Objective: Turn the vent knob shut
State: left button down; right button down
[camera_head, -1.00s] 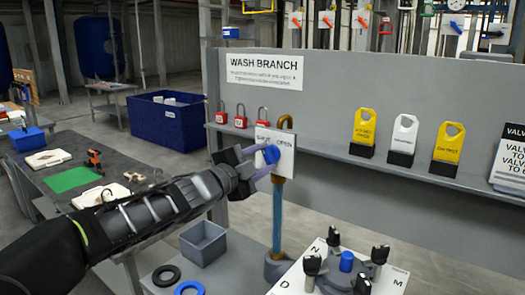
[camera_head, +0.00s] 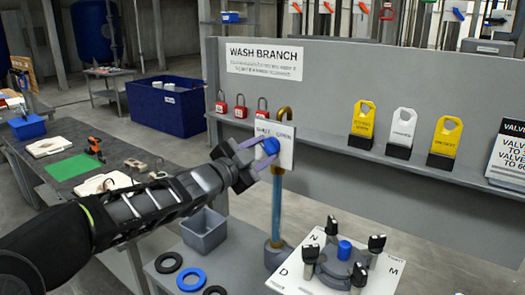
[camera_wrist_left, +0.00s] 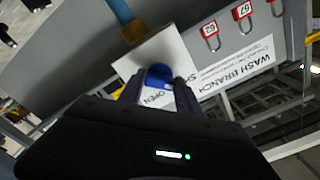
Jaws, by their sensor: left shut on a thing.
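The blue vent knob (camera_head: 271,146) sits on the front of a white plate (camera_head: 286,152) marked with words such as OPEN. The plate is fixed on an upright pipe (camera_head: 278,205), blue below with a brass hooked top. My left gripper (camera_head: 260,153) reaches in from the left and is shut on the knob. In the left wrist view the knob (camera_wrist_left: 159,76) lies between my two dark fingers, with OPEN readable on the plate just below it. The knob's pointer direction cannot be told. My right gripper is not in view.
A grey wall with a shelf carries red padlocks (camera_head: 240,107) and yellow and white tags (camera_head: 401,132). Below stand a grey bin (camera_head: 204,230), rings (camera_head: 191,279) and a white plate with black clamp knobs (camera_head: 344,262). A blue crate (camera_head: 168,107) stands behind.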

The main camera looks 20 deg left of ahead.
pick_arm(q)
jog(key=c, duration=0.8)
grip_release()
jog(key=shift+c, duration=0.2)
jog(key=b+v, duration=0.1)
jog(key=v, duration=0.7)
